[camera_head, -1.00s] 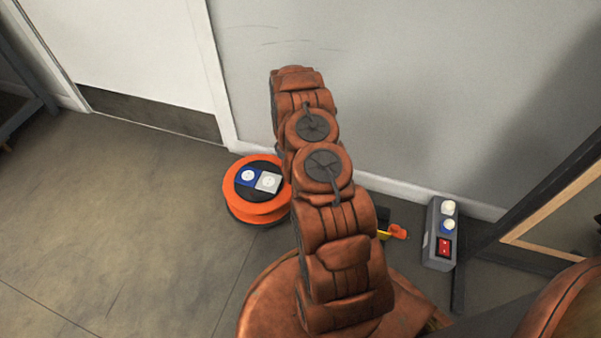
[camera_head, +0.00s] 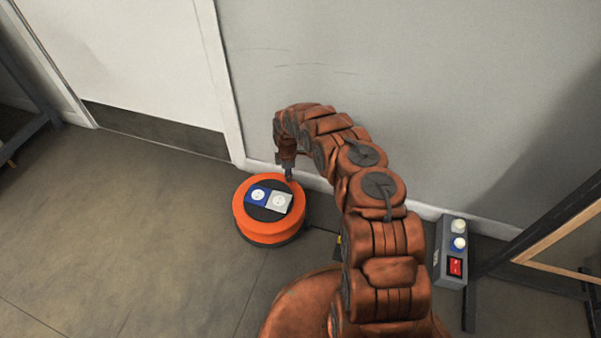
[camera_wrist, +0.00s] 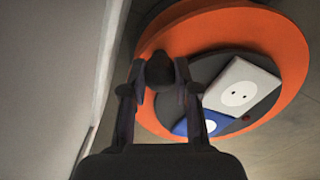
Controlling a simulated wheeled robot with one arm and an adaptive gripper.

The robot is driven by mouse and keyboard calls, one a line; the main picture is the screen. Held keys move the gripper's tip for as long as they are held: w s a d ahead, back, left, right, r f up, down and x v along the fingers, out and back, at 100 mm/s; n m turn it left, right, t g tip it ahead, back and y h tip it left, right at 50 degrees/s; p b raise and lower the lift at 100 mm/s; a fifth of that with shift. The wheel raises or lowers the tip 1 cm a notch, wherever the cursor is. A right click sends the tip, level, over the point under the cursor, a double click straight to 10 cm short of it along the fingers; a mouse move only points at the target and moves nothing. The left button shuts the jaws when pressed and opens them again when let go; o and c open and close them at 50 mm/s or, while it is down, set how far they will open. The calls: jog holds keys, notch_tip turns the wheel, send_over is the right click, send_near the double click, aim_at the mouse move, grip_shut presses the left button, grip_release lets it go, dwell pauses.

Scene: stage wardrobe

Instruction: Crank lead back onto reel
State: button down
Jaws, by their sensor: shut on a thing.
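The orange cable reel (camera_head: 244,213) lies flat on the floor near the wall. Its dark hub carries a blue socket (camera_head: 258,195) and a white socket (camera_head: 281,203). My gripper (camera_head: 288,174) points down at the reel's back edge, near the wall. In the wrist view, the fingers of my gripper (camera_wrist: 160,80) are shut on a dark round crank knob (camera_wrist: 160,67) at the edge of the reel (camera_wrist: 290,40). The rest of the crank is hidden. I cannot make out the lead on the reel.
A grey power box (camera_head: 447,262) with white and blue sockets and a red switch stands right of my arm. A wooden-framed stand (camera_head: 556,222) is at the far right. The wall (camera_head: 400,90) is close behind the reel. Floor (camera_head: 130,230) to the left is clear.

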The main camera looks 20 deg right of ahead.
jog(key=shift+w, duration=0.1)
dwell(0.4)
jog(key=c, duration=0.9)
grip_release()
jog(key=shift+o, duration=0.2)
jog(key=shift+r, duration=0.1)
notch_tip(320, 180, up, 12)
